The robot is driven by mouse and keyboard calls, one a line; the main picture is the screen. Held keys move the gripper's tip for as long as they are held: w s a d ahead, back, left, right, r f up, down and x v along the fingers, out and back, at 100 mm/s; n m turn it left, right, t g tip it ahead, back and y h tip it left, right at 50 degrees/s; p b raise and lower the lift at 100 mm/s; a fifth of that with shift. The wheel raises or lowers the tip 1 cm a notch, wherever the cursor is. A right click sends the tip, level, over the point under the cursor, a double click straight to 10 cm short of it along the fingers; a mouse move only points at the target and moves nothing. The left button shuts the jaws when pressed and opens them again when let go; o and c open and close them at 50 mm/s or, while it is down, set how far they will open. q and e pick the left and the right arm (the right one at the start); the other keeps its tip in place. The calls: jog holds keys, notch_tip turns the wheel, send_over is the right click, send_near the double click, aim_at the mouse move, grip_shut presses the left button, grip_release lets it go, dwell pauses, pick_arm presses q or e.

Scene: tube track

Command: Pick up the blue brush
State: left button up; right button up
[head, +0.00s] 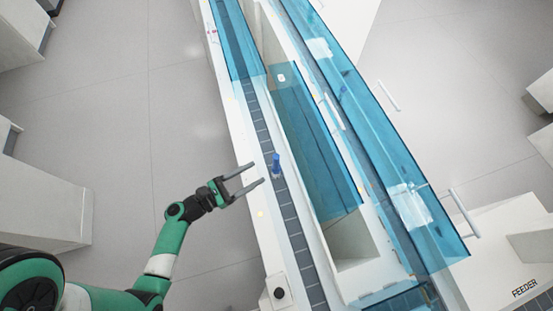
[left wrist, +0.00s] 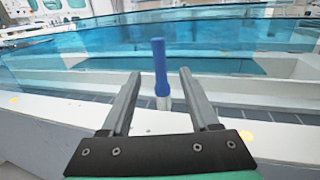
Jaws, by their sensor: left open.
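The blue brush (head: 276,161) stands upright on the dark segmented track in the head view, with a pale lower part under its blue top. It also shows in the left wrist view (left wrist: 160,66), centred beyond my fingers. My left gripper (head: 258,173) comes in from the left, open and empty, with its fingertips a short way left of the brush. In the left wrist view the two fingers (left wrist: 158,75) stand apart, with the brush lined up between them. I cannot tell from that view how far ahead it is. My right gripper is in neither view.
The dark track (head: 292,225) runs lengthwise along a white machine frame (head: 240,130). Blue transparent covers (head: 315,140) rise just right of the track. A dark round knob (head: 279,293) sits on the near frame edge. Open floor (head: 120,110) lies to the left.

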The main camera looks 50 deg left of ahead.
aim_at(276, 166)
pick_arm(q)
jog(key=shift+w+a, duration=0.1)
jog(key=shift+a, duration=0.2)
jog(key=shift+w, duration=0.2)
jog(key=w, duration=0.2)
jog(key=w+d+b, duration=0.1)
jog(key=w, duration=0.3)
jog(key=shift+w+d+f+b, duration=0.15)
jog(key=shift+w+d+b, duration=0.1)
jog(key=shift+w+b, duration=0.1)
jog(key=w, duration=0.2)
jog(key=w+d+b, duration=0.1)
jog(key=w, duration=0.1)
jog(key=shift+f, duration=0.2)
jog(key=shift+w, duration=0.2)
grip_shut()
